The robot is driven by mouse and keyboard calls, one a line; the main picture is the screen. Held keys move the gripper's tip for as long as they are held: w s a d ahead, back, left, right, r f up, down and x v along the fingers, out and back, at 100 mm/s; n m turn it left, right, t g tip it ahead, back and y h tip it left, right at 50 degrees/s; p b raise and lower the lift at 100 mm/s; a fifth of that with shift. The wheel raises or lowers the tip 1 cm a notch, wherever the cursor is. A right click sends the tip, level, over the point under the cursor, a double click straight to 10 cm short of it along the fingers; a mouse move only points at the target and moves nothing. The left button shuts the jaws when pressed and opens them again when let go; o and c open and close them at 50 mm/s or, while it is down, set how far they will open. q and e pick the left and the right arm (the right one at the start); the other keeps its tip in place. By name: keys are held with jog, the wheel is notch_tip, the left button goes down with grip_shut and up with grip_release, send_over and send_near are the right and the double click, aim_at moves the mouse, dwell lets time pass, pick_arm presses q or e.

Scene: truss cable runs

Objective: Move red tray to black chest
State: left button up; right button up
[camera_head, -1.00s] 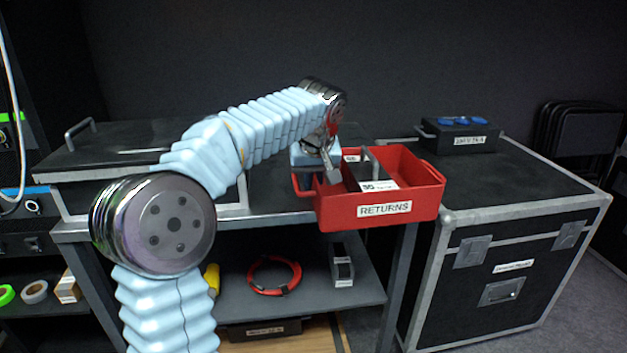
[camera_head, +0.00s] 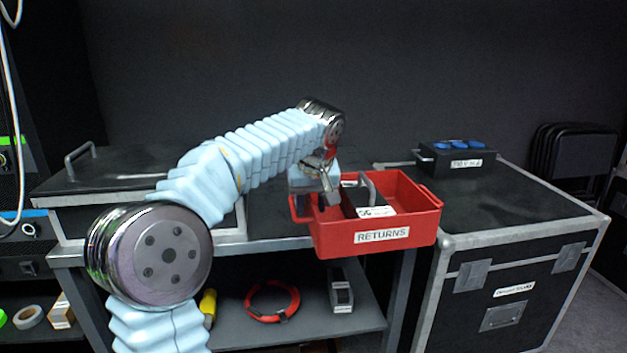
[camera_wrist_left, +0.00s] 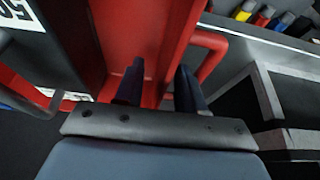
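The red tray (camera_head: 385,240), labelled RETURNS, hangs level in front of the right end of the bench, beside the black chest. My left gripper (camera_head: 322,204) is at the tray's left end. In the left wrist view its two dark fingers (camera_wrist_left: 158,88) stand on either side of the red end wall, near the loop handle (camera_wrist_left: 213,45), shut on it. A black insert with a grey handle and a white label (camera_head: 375,212) sits inside the tray. The black chest (camera_head: 505,205) has grey metal edges and a flat lid. My right gripper is not in view.
A black box with blue sockets (camera_head: 458,157) stands at the chest lid's back left; the rest of the lid looks clear. The bench holds a dark lidded case (camera_head: 110,180). A red cable coil (camera_head: 272,302) lies on the shelf below. Folded chairs (camera_head: 572,150) stand behind right.

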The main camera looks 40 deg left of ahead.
pick_arm(q)
jog(key=v, duration=1.2)
jog(key=shift+r, duration=0.2)
